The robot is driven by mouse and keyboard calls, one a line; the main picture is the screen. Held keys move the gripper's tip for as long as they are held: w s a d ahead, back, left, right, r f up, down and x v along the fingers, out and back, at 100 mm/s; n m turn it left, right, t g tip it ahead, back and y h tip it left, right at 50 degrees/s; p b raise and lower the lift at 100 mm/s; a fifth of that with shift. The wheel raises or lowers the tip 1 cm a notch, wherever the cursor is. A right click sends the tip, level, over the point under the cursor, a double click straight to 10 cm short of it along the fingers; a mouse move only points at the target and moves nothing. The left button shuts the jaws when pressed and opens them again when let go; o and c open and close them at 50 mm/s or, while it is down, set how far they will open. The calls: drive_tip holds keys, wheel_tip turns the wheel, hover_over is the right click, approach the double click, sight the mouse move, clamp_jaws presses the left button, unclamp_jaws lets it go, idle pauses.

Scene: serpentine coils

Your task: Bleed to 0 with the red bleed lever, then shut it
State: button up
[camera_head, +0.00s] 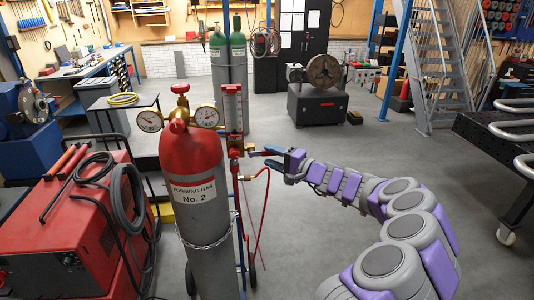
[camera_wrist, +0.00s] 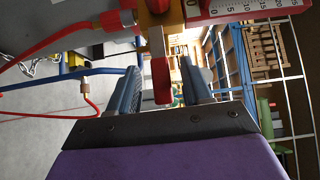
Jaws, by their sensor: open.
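The red bleed lever (camera_wrist: 161,80) hangs from a brass valve body (camera_wrist: 158,18) in the wrist view. It lies between the two blue-grey fingers of my gripper (camera_wrist: 160,68), with a gap visible on each side. In the head view my gripper (camera_head: 272,157) reaches in from the right to the small valve below the flow tube (camera_head: 232,108). My fingers partly hide the lever there. The wrist view shows part of the tube's red-framed scale (camera_wrist: 240,9), with 0 at its near end. The reading cannot be made out.
A red-topped grey gas cylinder (camera_head: 205,225) marked No. 2 stands left of the valve, with two gauges (camera_head: 150,121) above. A red hose (camera_head: 264,215) hangs below the valve. A red machine (camera_head: 60,215) with cables stands at left.

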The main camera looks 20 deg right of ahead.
drive_tip(key=shift+w+a, duration=0.3)
drive_tip(key=shift+w, duration=0.3)
drive_tip(key=shift+w+d, duration=0.1)
drive_tip(key=shift+w, duration=0.2)
drive_tip(key=shift+w+d+f, duration=0.1)
drive_tip(key=shift+w+d, duration=0.05)
drive_tip(key=shift+d, duration=0.35)
drive_tip(key=shift+w+d+f, duration=0.1)
drive_tip(key=shift+d, duration=0.4)
drive_tip(key=shift+a+r, duration=0.15)
drive_tip(key=shift+a, duration=0.5)
drive_tip(key=shift+c, duration=0.8)
drive_tip(key=shift+a, duration=0.55)
drive_tip(key=c, duration=0.3)
drive_tip(key=shift+d, duration=0.1)
drive_tip(key=c, duration=0.3)
drive_tip(key=shift+d, duration=0.3)
clamp_jaws()
